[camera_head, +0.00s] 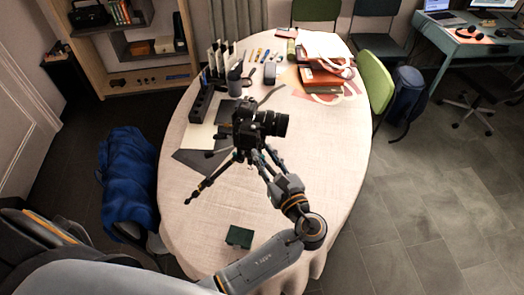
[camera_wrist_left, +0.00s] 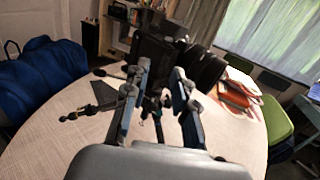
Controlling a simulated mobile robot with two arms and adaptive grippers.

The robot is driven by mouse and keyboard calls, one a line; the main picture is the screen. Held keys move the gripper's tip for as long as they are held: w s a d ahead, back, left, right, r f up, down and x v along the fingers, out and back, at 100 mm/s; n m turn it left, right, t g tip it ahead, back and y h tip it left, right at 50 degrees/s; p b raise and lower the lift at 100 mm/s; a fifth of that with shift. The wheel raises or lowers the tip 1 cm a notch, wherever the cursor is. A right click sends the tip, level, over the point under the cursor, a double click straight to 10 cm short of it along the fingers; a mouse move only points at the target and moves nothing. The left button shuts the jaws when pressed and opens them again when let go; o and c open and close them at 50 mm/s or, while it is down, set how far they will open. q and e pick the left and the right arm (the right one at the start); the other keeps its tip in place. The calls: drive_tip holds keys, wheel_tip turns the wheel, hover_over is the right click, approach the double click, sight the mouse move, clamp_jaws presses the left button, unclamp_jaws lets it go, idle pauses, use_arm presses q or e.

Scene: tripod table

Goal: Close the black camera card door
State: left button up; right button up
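The black camera (camera_head: 245,125) stands on a small dark tripod (camera_head: 205,187) in the middle of the table, its lens (camera_head: 273,123) pointing right. My left gripper (camera_head: 259,160) is just below and in front of the camera body, its fingers reaching up towards it. In the left wrist view the two fingers (camera_wrist_left: 161,72) are apart with the camera body (camera_wrist_left: 152,50) just beyond their tips. I cannot tell whether they touch it. The card door cannot be made out in either view. My right gripper is in neither view.
The table (camera_head: 320,200) has a pale cloth. A dark holder (camera_head: 201,101), a cup (camera_head: 235,80) and red books (camera_head: 322,80) are behind.

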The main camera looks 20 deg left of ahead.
use_arm(q)
drive_tip(key=v, duration=0.5)
drive_tip(key=shift+s+d, duration=0.2)
drive_tip(key=shift+s, duration=0.1)
